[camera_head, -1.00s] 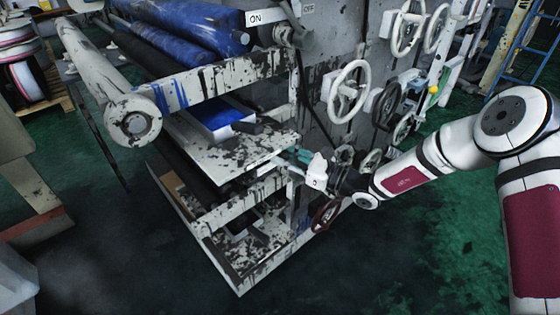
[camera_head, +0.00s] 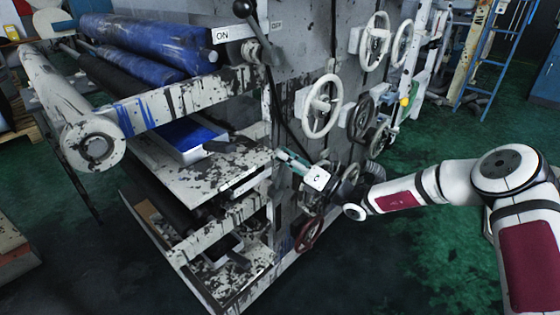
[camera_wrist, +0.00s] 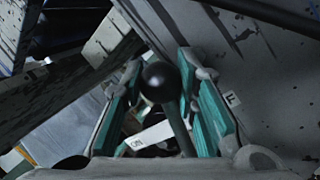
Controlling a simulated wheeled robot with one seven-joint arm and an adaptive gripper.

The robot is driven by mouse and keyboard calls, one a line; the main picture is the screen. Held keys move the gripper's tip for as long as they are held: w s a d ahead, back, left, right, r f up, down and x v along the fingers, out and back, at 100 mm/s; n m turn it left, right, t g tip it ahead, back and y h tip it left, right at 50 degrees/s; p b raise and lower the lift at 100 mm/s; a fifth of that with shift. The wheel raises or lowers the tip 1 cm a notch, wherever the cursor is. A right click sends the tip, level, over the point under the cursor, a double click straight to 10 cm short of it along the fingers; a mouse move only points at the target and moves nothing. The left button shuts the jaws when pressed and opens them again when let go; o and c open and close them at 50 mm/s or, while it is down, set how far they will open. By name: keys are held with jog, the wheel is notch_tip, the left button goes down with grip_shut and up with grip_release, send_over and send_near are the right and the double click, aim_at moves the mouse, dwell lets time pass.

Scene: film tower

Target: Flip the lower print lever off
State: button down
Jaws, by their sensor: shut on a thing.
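The lower print lever, a black ball knob (camera_wrist: 159,82) on a dark rod, shows in the wrist view between the teal finger pads of my gripper (camera_wrist: 163,92). The rod runs down and slightly right from the ball. A white ON label (camera_wrist: 150,136) lies behind the rod, and a partly hidden label ending in F (camera_wrist: 232,98) is to the right. In the head view my gripper (camera_head: 290,161) is at the machine's side, right of the middle shelf, shut on the lever. The lever is hidden there.
The upper lever (camera_head: 244,12), with a black knob, stands above, between its ON label (camera_head: 222,35) and OFF label (camera_head: 276,25). White handwheels (camera_head: 322,106) and a dark red handwheel (camera_head: 309,235) are close to my arm. The shelf (camera_head: 240,168) juts out left.

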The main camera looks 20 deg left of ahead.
jog(key=shift+w+d+f+m, duration=0.15)
jog(key=shift+w+m, duration=0.2)
jog(key=shift+m, duration=0.15)
jog(key=c, duration=1.2)
grip_release()
jog(key=shift+w, duration=0.1)
jog(key=shift+d, duration=0.15)
jog(key=v, duration=1.1)
jog(key=shift+s+d+f, duration=0.2)
jog(key=shift+s+d, duration=0.05)
jog(key=shift+d, duration=0.1)
